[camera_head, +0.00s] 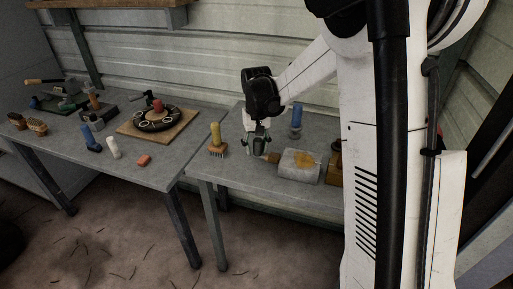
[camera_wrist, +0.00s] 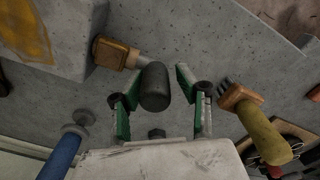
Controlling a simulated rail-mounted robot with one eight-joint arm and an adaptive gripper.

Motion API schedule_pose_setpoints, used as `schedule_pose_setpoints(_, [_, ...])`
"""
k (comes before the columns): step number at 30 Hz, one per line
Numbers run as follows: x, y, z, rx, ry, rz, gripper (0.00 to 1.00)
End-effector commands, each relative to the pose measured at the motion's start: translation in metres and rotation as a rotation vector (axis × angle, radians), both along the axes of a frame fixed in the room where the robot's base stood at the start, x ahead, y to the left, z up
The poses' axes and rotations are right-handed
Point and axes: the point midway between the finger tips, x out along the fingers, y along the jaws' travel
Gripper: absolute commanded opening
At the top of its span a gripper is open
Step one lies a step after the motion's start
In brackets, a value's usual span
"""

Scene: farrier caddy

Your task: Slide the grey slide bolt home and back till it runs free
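A grey block (camera_head: 299,166) with a yellow-brown patch stands on the right-hand table, and its corner shows at the upper left of the wrist view (camera_wrist: 75,62). A brassy-brown collar (camera_wrist: 110,53) sits at its side. A short grey rod runs from the collar to a dark grey rounded knob (camera_wrist: 155,86); this looks like the slide bolt. My gripper (camera_wrist: 160,88) is open, its green fingers on either side of the knob. A gap shows at the right finger; whether the left finger touches is unclear. In the head view my gripper (camera_head: 259,150) is just left of the block.
A yellow-handled brush (camera_head: 215,137) stands left of my gripper, close to the right finger in the wrist view. A blue-handled tool (camera_head: 296,120) stands behind the block. A brown-orange object (camera_head: 335,160) is right of the block. The left table (camera_head: 75,150) holds several tools.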

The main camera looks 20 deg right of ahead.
Motion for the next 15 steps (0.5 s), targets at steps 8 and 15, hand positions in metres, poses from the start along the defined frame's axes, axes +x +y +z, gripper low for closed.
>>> schedule_pose_setpoints(8, [-0.001, 0.000, 0.004, -0.001, 0.001, 0.000, 0.33])
schedule_pose_setpoints(15, [-0.001, 0.000, 0.039, -0.001, 0.001, 0.000, 0.33])
